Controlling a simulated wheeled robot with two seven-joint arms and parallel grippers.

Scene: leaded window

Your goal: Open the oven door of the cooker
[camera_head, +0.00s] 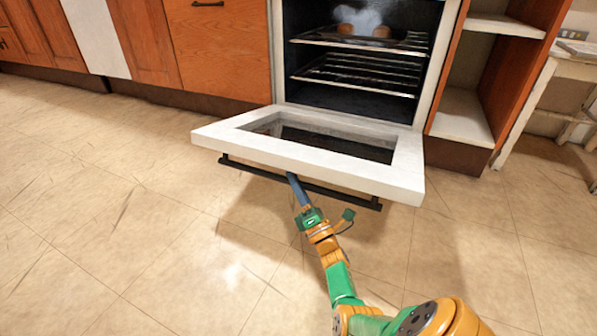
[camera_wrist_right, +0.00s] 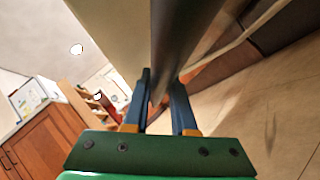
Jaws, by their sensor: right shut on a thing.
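The oven door (camera_head: 235,137) is swung down and lies about level in front of the cooker, its glass pane facing up. The oven cavity (camera_head: 300,60) behind it is in plain view. A dark bar handle (camera_head: 350,196) runs along the door's outer edge, on its underside. My right gripper (camera_head: 293,182) reaches up to the handle from the front and is shut on it. In the right wrist view the handle (camera_wrist_right: 182,40) passes between the two fingers of my right gripper (camera_wrist_right: 164,100). My left gripper is not in view.
Wire racks (camera_head: 365,72) and round brown items (camera_head: 362,20) are inside the oven. Wooden cabinets (camera_head: 215,50) stand on the left, and open shelves (camera_head: 465,110) on the right. The tiled floor (camera_head: 120,230) before the door is clear.

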